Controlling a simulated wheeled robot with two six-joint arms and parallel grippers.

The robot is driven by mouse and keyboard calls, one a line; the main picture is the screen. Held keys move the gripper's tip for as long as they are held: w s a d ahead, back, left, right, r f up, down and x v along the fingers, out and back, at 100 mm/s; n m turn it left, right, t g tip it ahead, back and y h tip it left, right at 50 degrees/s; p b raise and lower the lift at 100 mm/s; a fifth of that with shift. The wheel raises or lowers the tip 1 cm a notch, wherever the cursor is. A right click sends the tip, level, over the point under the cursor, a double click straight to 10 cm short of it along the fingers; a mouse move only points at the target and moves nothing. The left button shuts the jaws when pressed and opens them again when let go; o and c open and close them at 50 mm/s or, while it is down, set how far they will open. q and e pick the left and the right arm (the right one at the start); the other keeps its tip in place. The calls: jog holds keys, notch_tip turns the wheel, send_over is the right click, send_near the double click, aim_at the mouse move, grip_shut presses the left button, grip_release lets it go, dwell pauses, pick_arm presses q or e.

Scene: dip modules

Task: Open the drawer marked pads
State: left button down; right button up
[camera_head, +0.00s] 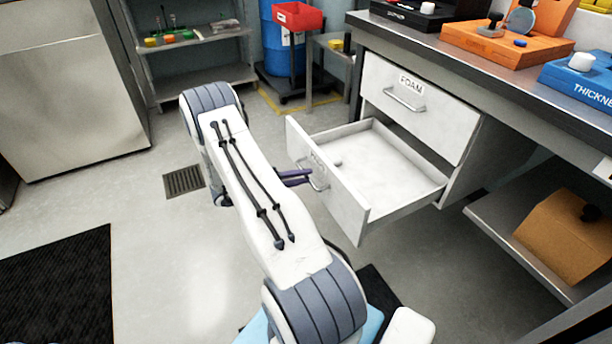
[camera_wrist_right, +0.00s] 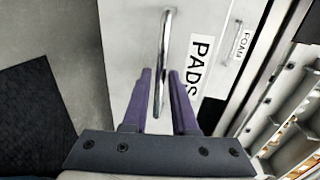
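The drawer marked PADS (camera_head: 347,210) is the lower white drawer under the workbench. It stands pulled well out, and its inside shows empty apart from a small knob-like spot near the front. Its metal bar handle (camera_head: 318,178) is on the front; in the right wrist view the handle (camera_wrist_right: 164,50) runs beside the PADS label (camera_wrist_right: 199,66). My right gripper (camera_head: 308,176) is at this handle. In the right wrist view its purple fingers (camera_wrist_right: 160,74) stand either side of the bar, with small gaps showing, so it looks open around the handle. My left gripper is not in view.
The shut FOAM drawer (camera_head: 418,106) is directly above. The workbench (camera_head: 460,52) carries orange and blue trays. A shelf at lower right holds a brown box (camera_head: 570,235). A blue barrel (camera_head: 282,50) stands behind. Floor left of the drawer is clear.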

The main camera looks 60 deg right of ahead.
jog(key=p+v, duration=0.1)
jog(key=v, duration=0.8)
